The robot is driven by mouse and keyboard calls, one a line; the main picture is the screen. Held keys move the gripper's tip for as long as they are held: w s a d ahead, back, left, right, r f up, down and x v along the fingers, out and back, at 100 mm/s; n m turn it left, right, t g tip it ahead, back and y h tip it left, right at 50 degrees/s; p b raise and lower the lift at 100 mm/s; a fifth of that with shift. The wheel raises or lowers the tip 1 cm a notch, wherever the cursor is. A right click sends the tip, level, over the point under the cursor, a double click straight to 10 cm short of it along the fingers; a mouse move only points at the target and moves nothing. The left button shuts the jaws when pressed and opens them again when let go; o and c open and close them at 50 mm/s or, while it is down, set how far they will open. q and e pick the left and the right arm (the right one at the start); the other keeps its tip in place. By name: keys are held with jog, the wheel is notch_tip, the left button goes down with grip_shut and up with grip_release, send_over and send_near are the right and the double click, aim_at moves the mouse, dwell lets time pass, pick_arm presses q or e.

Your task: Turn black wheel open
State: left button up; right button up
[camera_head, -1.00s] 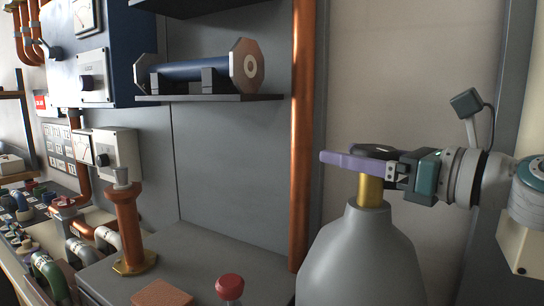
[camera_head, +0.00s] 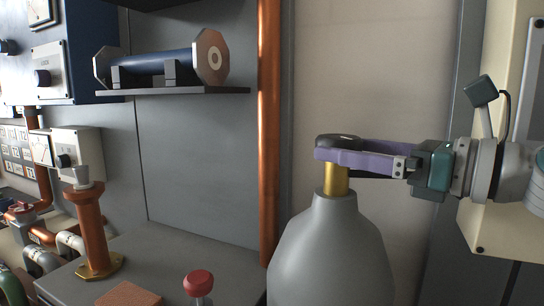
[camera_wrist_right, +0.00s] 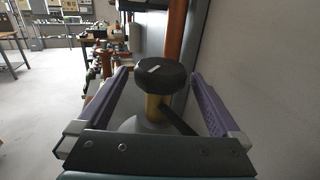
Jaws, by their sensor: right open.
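The black wheel (camera_wrist_right: 160,73) sits on a brass stem (camera_head: 336,178) at the top of a grey cylinder (camera_head: 332,255). In the head view the wheel (camera_head: 338,138) is partly hidden behind a purple finger. My right gripper (camera_head: 322,153) reaches in from the right at the height of the wheel and stem. In the right wrist view the two purple fingers of my right gripper (camera_wrist_right: 158,78) stand wide apart, one on each side of the wheel, with gaps showing on both sides. My left gripper is not in view.
A vertical copper pipe (camera_head: 269,130) runs left of the cylinder. A shelf (camera_head: 185,91) with a blue cylindrical part (camera_head: 158,66) is on the back panel. A copper post (camera_head: 90,232) and a red-capped object (camera_head: 198,284) stand lower left. A cream box (camera_head: 500,190) is at the right.

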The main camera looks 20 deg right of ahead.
aim_at(360, 150)
jog(key=b+v, duration=0.1)
jog(key=v, duration=0.3)
jog(key=shift+s+d, duration=0.1)
jog(key=shift+s, duration=0.2)
jog(key=shift+r, duration=0.1)
